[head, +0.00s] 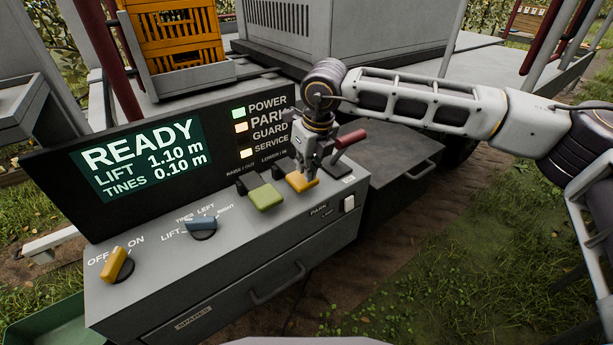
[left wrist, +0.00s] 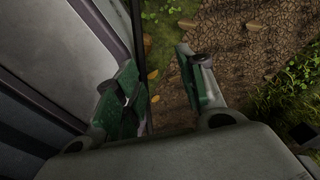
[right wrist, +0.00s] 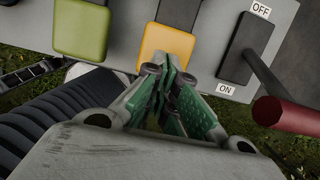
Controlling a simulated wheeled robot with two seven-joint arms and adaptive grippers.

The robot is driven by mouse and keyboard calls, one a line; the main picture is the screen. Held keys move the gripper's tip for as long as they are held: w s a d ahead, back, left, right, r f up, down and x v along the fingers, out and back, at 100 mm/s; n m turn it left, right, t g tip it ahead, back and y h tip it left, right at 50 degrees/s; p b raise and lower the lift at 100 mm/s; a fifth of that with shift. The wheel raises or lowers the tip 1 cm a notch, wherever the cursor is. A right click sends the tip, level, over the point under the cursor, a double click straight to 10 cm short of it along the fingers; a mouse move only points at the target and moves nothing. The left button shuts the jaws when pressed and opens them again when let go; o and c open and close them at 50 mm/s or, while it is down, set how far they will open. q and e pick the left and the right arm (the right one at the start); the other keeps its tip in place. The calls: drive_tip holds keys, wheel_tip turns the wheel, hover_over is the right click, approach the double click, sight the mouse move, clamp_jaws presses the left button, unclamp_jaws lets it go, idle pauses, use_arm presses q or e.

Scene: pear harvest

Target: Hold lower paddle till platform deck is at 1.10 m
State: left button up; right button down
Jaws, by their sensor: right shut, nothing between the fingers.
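The yellow paddle (head: 302,183), under the lower label, sits at the right of the control box; it also shows in the right wrist view (right wrist: 168,42). My right gripper (head: 309,170) is shut and empty, with its fingertips down at the yellow paddle; whether they press it I cannot tell. The green raise paddle (head: 265,197) is just left of it. The display (head: 140,160) reads READY, LIFT 1.10 m, TINES 0.10 m. My left gripper (left wrist: 160,72) is open and empty beside a grey panel, above the ground; it is not in the head view.
A red-handled lever (head: 350,140) stands close right of my right gripper. A blue selector (head: 202,223) and a yellow off/on knob (head: 114,265) are on the box's left. Orange crates (head: 180,38) stand behind. Open grass lies to the right.

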drive_tip(key=v, duration=0.4)
drive_tip(key=shift+a+r, duration=0.2)
drive_tip(key=shift+a, duration=0.05)
use_arm(q)
drive_tip(key=shift+a+f+b, duration=0.2)
drive_tip(key=shift+f+b, duration=0.2)
drive_tip(key=shift+b, duration=0.15)
use_arm(e)
drive_tip(key=w+a+v, duration=0.1)
drive_tip(key=v, duration=0.5)
drive_tip(key=shift+d+r, duration=0.35)
use_arm(q)
drive_tip(key=shift+w+r, duration=0.1)
drive_tip(key=shift+w, duration=0.9)
